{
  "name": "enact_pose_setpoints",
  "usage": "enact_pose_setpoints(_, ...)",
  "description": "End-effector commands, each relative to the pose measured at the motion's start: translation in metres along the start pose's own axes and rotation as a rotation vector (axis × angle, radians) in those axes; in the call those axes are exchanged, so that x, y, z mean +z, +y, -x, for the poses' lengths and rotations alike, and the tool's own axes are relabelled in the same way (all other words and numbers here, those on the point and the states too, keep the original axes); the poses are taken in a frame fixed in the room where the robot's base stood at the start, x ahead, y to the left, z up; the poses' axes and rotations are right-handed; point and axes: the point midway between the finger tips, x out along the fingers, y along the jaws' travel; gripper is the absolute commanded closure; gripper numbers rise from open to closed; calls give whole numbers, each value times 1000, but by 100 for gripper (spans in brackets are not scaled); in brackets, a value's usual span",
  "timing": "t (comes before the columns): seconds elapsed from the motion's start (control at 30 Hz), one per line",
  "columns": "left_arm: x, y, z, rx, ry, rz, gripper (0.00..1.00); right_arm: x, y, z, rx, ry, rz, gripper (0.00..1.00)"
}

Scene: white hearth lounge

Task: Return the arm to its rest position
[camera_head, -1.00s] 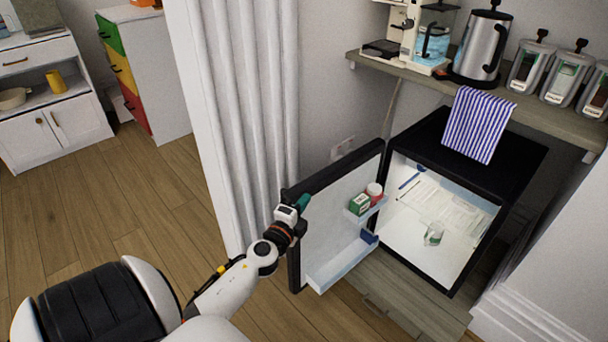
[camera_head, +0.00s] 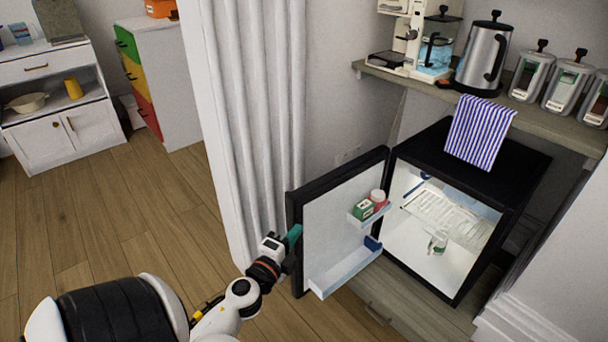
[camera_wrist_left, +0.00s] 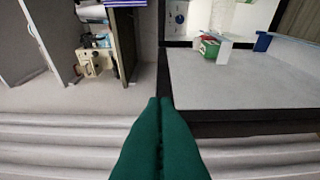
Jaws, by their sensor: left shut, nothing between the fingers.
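My left arm (camera_head: 242,292) reaches in from the bottom left of the head view. Its gripper (camera_head: 294,236) has green fingers and is at the outer edge of the open fridge door (camera_head: 335,215); whether it touches the door I cannot tell. In the left wrist view the green fingers (camera_wrist_left: 160,104) are together with nothing between them, and the door's dark edge lies just beyond. The small black fridge (camera_head: 478,180) stands open with a lit white inside. My right gripper is not in view.
A white curtain (camera_head: 255,120) hangs behind my left gripper. A shelf (camera_head: 540,122) above the fridge holds a coffee machine, a kettle (camera_head: 482,55) and canisters. A striped cloth (camera_head: 480,130) drapes over the fridge top. Door racks hold small containers. Wooden floor (camera_head: 100,220) is clear at the left.

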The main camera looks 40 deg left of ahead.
Motion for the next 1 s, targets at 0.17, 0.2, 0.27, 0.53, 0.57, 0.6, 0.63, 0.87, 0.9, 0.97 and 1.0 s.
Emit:
enact_pose_setpoints(0.17,-1,0,8,1,0,-1,100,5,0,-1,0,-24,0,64)
enact_pose_setpoints(0.2,-1,0,8,1,0,-2,100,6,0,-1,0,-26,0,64)
enact_pose_setpoints(0.27,-1,1,8,1,0,-2,100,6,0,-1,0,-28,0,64)
enact_pose_setpoints(0.53,0,9,15,-6,110,182,100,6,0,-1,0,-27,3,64)
enact_pose_setpoints(0.57,1,9,17,-17,143,239,100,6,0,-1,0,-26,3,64)
enact_pose_setpoints(0.6,3,7,22,-40,192,323,100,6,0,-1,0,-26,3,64)
enact_pose_setpoints(0.63,5,5,26,-64,229,390,100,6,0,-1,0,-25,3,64)
enact_pose_setpoints(0.87,51,-39,82,-423,473,833,100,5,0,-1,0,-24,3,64)
enact_pose_setpoints(0.9,61,-46,93,-493,500,879,100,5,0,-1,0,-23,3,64)
enact_pose_setpoints(0.97,77,-54,109,-592,530,932,100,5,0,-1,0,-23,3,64)
enact_pose_setpoints(1.0,86,-58,120,-654,546,961,100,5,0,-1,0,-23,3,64)
